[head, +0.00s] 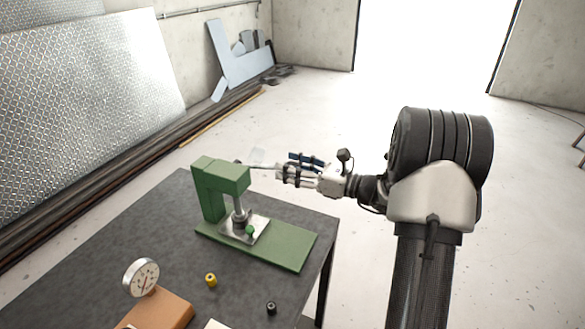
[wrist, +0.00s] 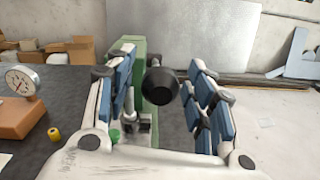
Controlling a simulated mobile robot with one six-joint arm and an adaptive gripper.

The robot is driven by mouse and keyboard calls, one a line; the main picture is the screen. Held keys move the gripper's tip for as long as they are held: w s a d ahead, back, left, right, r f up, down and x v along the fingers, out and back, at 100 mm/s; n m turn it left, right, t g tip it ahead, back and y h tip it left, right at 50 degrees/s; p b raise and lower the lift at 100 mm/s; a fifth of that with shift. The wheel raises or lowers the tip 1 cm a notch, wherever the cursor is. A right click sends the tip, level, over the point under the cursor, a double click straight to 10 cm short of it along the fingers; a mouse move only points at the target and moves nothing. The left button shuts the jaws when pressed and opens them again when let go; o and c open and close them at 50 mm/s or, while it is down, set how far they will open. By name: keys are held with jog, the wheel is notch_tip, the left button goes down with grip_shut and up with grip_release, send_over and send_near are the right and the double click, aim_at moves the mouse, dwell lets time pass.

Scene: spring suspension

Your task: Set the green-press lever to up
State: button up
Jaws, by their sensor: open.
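The green press (head: 222,178) stands on its green base plate near the right end of the dark table. Its thin metal lever (head: 257,166) sticks out to the right from the press head, roughly level. In the wrist view, the lever's black knob (wrist: 161,87) shows end-on in front of the green press (wrist: 153,85). My gripper (head: 281,171) reaches in from the right at the lever's outer end. In the wrist view, my gripper (wrist: 161,60) is open, with blue-padded fingers either side of the knob and gaps visible. In the head view, the fingers hide the knob.
A green ball (head: 250,229) and metal plate sit below the press ram. A dial gauge (head: 142,276) on a brown block, a yellow piece (head: 210,280) and a small black piece (head: 271,308) are on the table (head: 150,235). Floor right of the table is clear.

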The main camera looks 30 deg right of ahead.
jog(key=shift+c, duration=0.4)
grip_shut()
dwell(0.4)
